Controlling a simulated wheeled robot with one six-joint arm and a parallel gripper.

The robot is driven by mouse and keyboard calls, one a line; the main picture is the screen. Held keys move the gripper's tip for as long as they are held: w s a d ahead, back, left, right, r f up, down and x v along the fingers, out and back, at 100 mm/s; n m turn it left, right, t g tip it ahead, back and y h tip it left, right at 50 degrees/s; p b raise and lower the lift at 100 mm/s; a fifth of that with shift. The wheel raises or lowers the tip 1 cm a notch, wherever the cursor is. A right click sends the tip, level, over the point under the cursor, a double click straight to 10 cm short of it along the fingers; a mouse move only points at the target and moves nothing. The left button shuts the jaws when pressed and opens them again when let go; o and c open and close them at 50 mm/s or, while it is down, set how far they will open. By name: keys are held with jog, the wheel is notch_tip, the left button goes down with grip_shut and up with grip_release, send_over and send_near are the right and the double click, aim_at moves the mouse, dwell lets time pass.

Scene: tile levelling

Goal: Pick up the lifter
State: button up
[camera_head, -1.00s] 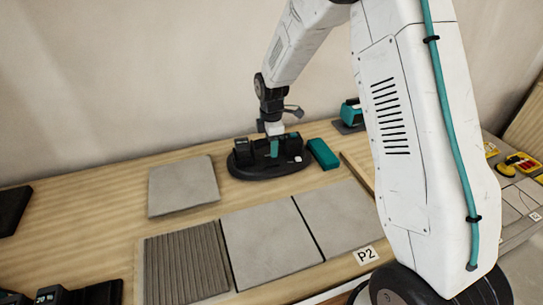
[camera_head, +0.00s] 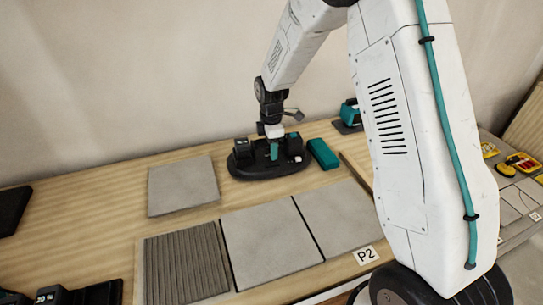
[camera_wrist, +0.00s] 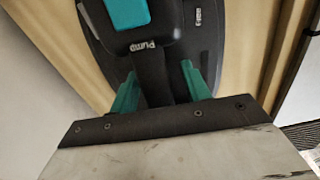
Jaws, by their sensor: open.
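The lifter (camera_head: 258,172) is a black oval device on the wooden bench. It has raised blocks at its two ends and a dark handle bar between them. In the wrist view the lifter (camera_wrist: 205,45) shows a teal-topped block marked "Pump", with the handle running down from it. My gripper (camera_head: 273,152) is over the middle of the lifter, pointing down. Its teal fingers (camera_wrist: 160,88) are open, one on each side of the handle. A gap shows beside the handle, so they do not appear closed on it.
A loose grey tile (camera_head: 183,186) lies left of the lifter. A teal block (camera_head: 323,154) lies close at its right. Two laid tiles (camera_head: 268,240) and a ridged patch (camera_head: 186,265) are in front. The wall stands close behind the bench.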

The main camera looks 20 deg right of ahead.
grip_shut()
jog(key=shift+r, duration=0.1)
